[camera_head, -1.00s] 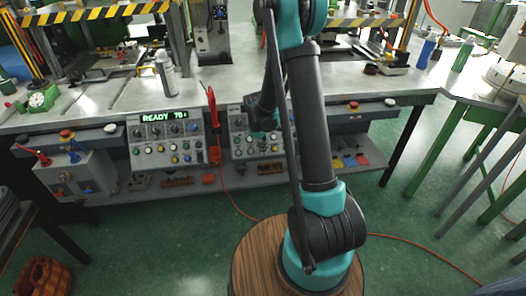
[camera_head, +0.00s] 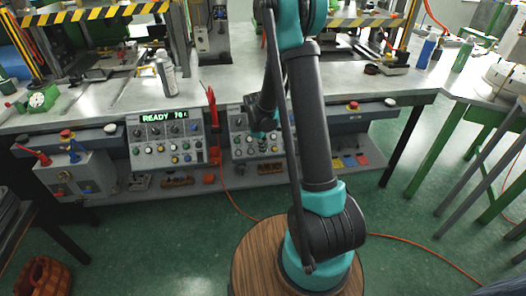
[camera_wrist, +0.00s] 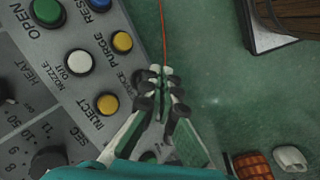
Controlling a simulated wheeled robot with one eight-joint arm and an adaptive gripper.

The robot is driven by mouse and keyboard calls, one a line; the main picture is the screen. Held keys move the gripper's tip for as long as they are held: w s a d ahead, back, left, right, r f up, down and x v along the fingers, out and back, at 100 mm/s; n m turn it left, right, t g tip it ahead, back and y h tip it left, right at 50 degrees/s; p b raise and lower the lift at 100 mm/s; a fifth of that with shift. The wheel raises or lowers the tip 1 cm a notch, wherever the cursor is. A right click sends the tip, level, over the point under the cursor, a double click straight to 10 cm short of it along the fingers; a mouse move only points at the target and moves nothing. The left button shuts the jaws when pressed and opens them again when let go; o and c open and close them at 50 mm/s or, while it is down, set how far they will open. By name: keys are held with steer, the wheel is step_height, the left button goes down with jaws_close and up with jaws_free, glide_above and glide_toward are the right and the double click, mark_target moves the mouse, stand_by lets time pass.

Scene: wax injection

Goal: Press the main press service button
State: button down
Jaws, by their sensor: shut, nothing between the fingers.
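In the wrist view a grey control panel (camera_wrist: 60,110) fills the left side. Its labelled buttons include a green OPEN button (camera_wrist: 47,12), a white NOZZLE OUT button (camera_wrist: 79,62), a yellow PURGE button (camera_wrist: 122,42) and a yellow INJECT button (camera_wrist: 107,104). A partly covered label ending in "VICE" is beside my fingers; its button is hidden behind them. My gripper (camera_wrist: 162,76) is shut and empty, over the panel's right edge. In the head view my arm is at the right-hand panel (camera_head: 238,122), partly covering it.
A left-hand panel (camera_head: 165,138) shows READY on its display. A bench top (camera_head: 225,85) runs above both panels, with a spray can (camera_head: 166,75) on it. A red cable (camera_head: 235,203) hangs to the green floor. A grey box with levers (camera_head: 75,175) is at left.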

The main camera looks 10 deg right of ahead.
steer(key=shift+w+f, duration=0.25)
steer(key=shift+w, duration=0.05)
